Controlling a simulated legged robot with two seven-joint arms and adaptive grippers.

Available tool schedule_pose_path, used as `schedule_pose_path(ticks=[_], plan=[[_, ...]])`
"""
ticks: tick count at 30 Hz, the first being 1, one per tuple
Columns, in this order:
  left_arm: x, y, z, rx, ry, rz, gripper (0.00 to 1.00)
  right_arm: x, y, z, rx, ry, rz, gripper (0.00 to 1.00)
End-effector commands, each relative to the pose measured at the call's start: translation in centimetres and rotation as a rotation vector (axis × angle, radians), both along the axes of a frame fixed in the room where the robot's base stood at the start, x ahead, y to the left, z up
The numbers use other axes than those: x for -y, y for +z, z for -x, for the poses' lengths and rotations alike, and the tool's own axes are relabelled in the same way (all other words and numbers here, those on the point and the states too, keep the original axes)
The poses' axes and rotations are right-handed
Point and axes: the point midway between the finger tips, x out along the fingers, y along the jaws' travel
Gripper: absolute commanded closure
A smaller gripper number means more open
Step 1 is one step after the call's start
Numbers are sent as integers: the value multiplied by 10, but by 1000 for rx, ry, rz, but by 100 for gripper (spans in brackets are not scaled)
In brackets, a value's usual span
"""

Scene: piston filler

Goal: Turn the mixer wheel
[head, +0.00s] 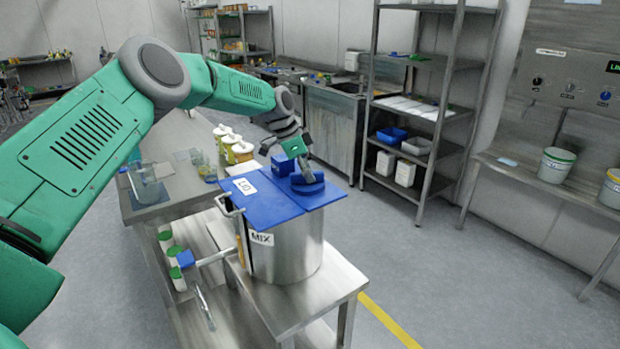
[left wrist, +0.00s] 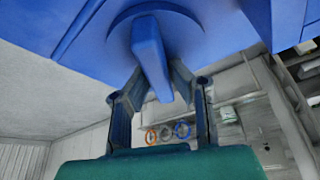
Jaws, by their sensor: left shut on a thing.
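A steel pot (head: 295,248) marked MIX has a flat blue lid (head: 265,208) marked LID. On the lid is a round blue wheel (head: 308,186) with a raised bar. In the left wrist view the wheel's bar (left wrist: 150,52) stands between the fingers of my left gripper (left wrist: 155,80). My left gripper (head: 304,170) reaches down to the wheel from above and is shut on its bar. The finger contact is small and partly hidden in the head view. My right gripper is not in view.
The pot stands on a low steel table (head: 345,275). A blue box (head: 283,165) is behind the wheel, close to my gripper. A side handle (head: 228,205) and a pipe with a blue tap handle (head: 186,259) are at the pot's left. Shelving (head: 436,135) stands behind, with open floor between.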

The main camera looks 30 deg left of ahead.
Motion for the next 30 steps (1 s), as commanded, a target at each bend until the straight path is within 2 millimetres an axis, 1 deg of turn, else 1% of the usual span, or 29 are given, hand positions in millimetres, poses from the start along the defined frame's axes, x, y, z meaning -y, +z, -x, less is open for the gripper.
schedule_pose_path(ticks=[1,9,25,26,27,28,30], plan=[[-5,1,-2,8,-20,-5,100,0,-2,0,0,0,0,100],[-5,3,-2,9,-116,-7,100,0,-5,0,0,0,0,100],[-6,5,-3,12,-138,-8,100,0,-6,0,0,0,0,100],[-6,5,-3,13,-138,-8,80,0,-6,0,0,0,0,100],[-6,5,-3,13,-138,-8,66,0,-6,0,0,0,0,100],[-5,5,-3,12,-138,-7,64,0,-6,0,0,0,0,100],[-5,4,-3,9,-139,-6,64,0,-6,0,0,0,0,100]])
